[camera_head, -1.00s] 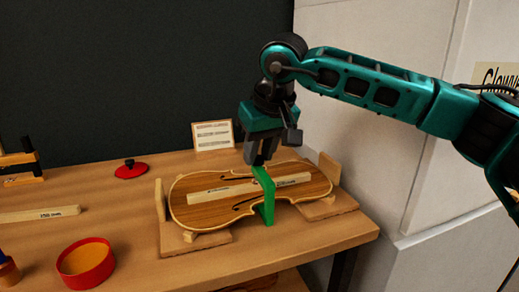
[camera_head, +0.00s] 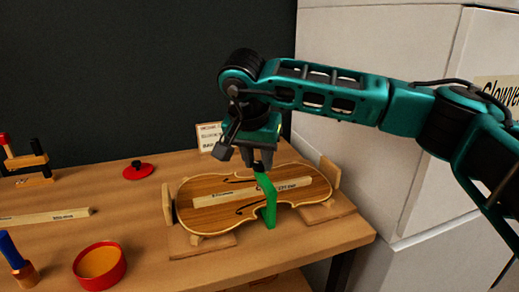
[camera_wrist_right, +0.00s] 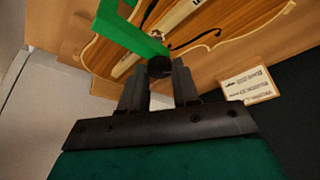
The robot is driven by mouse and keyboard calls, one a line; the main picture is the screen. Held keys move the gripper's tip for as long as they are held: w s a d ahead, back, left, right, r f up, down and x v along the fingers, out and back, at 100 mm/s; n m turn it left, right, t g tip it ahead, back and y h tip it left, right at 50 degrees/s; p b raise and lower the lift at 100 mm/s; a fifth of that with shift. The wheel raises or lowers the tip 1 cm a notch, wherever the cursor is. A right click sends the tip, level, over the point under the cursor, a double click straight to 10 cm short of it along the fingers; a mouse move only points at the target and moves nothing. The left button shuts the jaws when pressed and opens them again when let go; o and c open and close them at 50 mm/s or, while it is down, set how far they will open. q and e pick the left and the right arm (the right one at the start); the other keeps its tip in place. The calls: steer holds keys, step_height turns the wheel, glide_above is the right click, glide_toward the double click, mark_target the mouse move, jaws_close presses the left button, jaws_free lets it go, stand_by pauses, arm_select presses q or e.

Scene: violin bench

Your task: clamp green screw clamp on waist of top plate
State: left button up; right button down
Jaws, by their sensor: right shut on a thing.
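The violin top plate (camera_head: 205,192) lies flat on wooden supports on the bench, with a long pale bar (camera_head: 225,196) along its middle. The green screw clamp (camera_head: 269,208) stands upright at the plate's near waist edge, its lower part in front of the edge. It also shows in the right wrist view (camera_wrist_right: 130,33). My right gripper (camera_head: 262,160) is above the waist, pointing down. In the wrist view its fingers (camera_wrist_right: 160,80) are shut on the clamp's dark screw knob (camera_wrist_right: 159,67). Whether the clamp's lower jaw touches the plate is hidden. My left gripper is not in view.
Upright wooden blocks (camera_head: 168,203) flank the plate. A red bowl (camera_head: 99,266), a red lid (camera_head: 138,171), a loose bar (camera_head: 45,216) and a blue-handled tool (camera_head: 15,255) are at left. A printed card (camera_head: 209,135) stands behind. A pale wall (camera_head: 380,175) is at right.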

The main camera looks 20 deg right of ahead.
steer(key=m+g+p, duration=0.1)
steer(key=m, duration=0.2)
steer(key=m+h+p, duration=0.1)
steer(key=m+p, duration=0.1)
steer(key=shift+w+a+r+m+g+p, duration=0.2)
steer(key=shift+m+g+p, duration=0.1)
steer(key=shift+m+g, duration=0.1)
steer(key=m+p, duration=0.1)
steer(key=m, duration=0.1)
steer(key=m+g+h+p, duration=0.1)
steer(key=m, duration=0.1)
steer(key=shift+w+f+g+p, duration=0.15)
steer(key=shift+g+p, duration=0.15)
steer(key=shift+p, duration=0.1)
steer(key=shift+m, duration=0.6)
steer(key=c, duration=0.8)
jaws_free()
